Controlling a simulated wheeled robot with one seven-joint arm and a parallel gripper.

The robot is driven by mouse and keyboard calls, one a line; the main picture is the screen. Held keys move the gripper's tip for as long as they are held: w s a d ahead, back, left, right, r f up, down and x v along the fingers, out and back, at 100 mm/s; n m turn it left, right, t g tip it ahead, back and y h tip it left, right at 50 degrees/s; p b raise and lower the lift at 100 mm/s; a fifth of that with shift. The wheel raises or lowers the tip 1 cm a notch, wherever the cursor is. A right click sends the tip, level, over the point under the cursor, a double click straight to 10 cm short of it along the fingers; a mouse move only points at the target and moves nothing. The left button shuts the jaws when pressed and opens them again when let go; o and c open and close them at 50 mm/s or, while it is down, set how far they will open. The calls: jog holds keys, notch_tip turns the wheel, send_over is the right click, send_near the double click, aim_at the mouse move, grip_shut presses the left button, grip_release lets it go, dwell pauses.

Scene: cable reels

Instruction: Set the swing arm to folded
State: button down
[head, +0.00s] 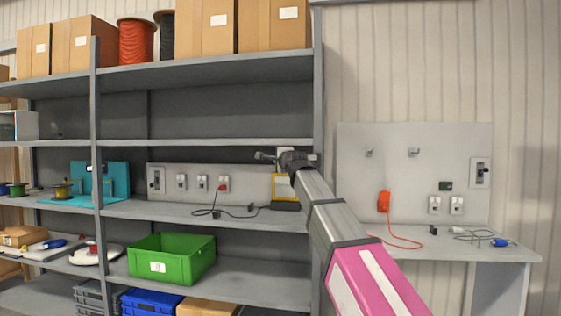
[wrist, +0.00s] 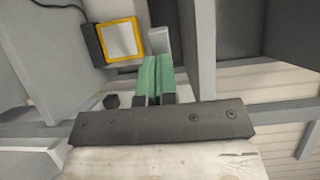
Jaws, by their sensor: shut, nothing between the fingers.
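A pale plate (head: 285,150) shows behind the gripper in the head view. I cannot clearly make out the swing arm or its position; my gripper and arm cover part of that area.
A yellow-framed panel (head: 284,187) stands below my gripper and also shows in the wrist view (wrist: 120,40). The rack's right post (head: 318,90) is close by. A green crate (head: 172,258) sits on the lower shelf. A workbench with a grey panel (head: 415,170) stands to the right.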

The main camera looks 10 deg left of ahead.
jog(key=shift+w+a+m+t+h, duration=0.25)
jog(key=shift+w+a+m+h, duration=0.1)
jog(key=shift+w+h, duration=0.2)
jog(key=shift+w+a+m+t+h, duration=0.2)
jog(key=shift+w+m+h, duration=0.1)
jog(key=shift+w+h, duration=0.25)
jog(key=shift+w+a+m+t+h, duration=0.25)
jog(key=shift+w+a+m+h, duration=0.1)
jog(key=shift+w+h, duration=0.2)
jog(key=w+m+h, duration=0.2)
jog(key=w+h, duration=0.1)
jog(key=h, duration=0.1)
jog(key=shift+w+a+r+m+t, duration=0.1)
jog(key=shift+w+a+m+t, duration=0.2)
jog(key=shift+m, duration=0.1)
